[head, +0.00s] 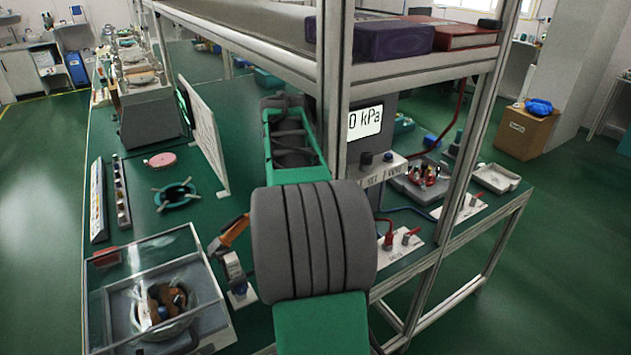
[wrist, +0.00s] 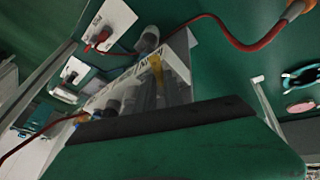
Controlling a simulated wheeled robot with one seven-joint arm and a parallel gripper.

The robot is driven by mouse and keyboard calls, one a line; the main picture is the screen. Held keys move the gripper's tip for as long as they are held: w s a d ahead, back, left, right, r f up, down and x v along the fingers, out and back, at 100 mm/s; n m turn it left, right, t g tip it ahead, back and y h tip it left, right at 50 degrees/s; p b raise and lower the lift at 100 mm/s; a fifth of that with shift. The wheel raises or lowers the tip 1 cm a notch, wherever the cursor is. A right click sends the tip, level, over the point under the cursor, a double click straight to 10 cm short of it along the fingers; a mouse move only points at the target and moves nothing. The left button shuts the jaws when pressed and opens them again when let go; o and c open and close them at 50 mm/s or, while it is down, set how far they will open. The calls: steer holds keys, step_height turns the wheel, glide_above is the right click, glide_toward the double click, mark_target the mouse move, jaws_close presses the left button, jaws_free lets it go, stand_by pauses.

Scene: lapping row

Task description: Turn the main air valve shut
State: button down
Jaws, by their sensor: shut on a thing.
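The main air valve shows in the wrist view as a yellow handle (wrist: 156,68) beside a white panel strip whose dark lettering looks like "MAIN". My gripper (wrist: 156,92) is at this handle, its grey fingers partly hidden behind my dark hand edge. It is shut on the handle. The handle's exact angle is hard to tell. In the head view my ribbed grey joint and green links hide the gripper and the valve. The white labelled panel (head: 381,170) shows right of my arm, below a display (head: 365,122) reading "0 kPa".
Shelf posts (head: 333,90) stand close to my arm. Plates with red levers (head: 401,242) lie right, with hoses around them. A clear-lidded box (head: 155,290) stands at front left. A teal ring (head: 176,195) and pink disc (head: 160,160) lie on the green bench.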

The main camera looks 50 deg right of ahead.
steer(key=c, duration=1.5)
jaws_free()
steer(key=shift+o, duration=0.2)
steer(key=shift+r, duration=0.25)
steer(key=s+a+b, duration=0.2)
steer(key=s+a, duration=0.1)
steer(key=a, duration=0.8)
steer(key=shift+s+a+r, duration=0.3)
steer(key=shift+s+a, duration=0.1)
steer(key=shift+c, duration=0.3)
